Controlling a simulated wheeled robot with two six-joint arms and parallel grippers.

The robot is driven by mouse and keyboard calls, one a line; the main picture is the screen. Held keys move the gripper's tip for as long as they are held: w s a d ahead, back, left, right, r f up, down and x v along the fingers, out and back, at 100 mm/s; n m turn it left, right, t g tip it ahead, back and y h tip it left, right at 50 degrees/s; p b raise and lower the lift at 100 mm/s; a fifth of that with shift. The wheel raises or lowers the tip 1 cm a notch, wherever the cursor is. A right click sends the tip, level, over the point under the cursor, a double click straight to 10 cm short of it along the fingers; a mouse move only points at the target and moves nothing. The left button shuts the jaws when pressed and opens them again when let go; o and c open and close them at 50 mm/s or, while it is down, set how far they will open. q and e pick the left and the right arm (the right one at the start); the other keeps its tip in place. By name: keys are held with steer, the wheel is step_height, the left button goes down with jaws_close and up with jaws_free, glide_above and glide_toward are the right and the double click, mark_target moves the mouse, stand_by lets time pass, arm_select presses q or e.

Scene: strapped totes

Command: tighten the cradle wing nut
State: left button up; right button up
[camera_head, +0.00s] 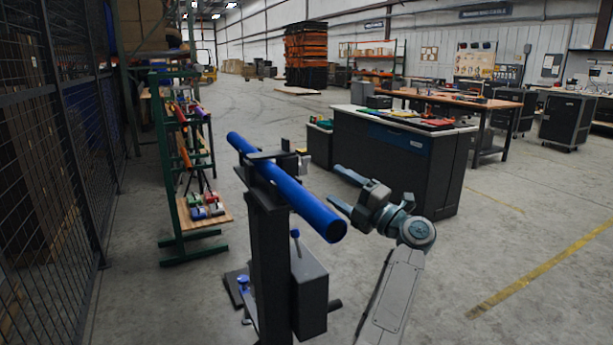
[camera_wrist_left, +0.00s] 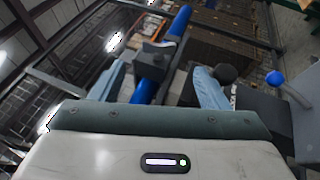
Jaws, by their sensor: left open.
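A blue tube (camera_head: 290,187) lies tilted across a black cradle (camera_head: 262,158) on top of a dark post. Small dark and pale parts (camera_head: 303,162) stick up at the cradle's right side; I cannot tell which is the wing nut. My left gripper (camera_head: 338,188) is open and empty, right of the tube, its fingers pointing left towards the cradle. In the left wrist view the tube (camera_wrist_left: 149,88) and a dark clamp piece (camera_wrist_left: 155,52) show beyond and between the spread fingers (camera_wrist_left: 160,78). A black round knob (camera_wrist_left: 228,73) shows by the right finger. My right gripper is not in view.
A dark box with a blue-knobbed lever (camera_head: 295,234) stands beside the post. A green rack (camera_head: 190,245) with coloured parts is at left, near a wire mesh fence (camera_head: 60,150). A dark workbench (camera_head: 395,160) stands behind my gripper.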

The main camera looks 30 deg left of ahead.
mark_target(308, 166)
arm_select(q)
steer(key=p+x, duration=0.2)
steer(key=x, duration=0.9)
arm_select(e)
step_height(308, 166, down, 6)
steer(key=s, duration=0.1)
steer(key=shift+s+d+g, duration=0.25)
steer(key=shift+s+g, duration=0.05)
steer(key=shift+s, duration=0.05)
arm_select(q)
steer(key=shift+d, duration=0.1)
steer(key=c, duration=1)
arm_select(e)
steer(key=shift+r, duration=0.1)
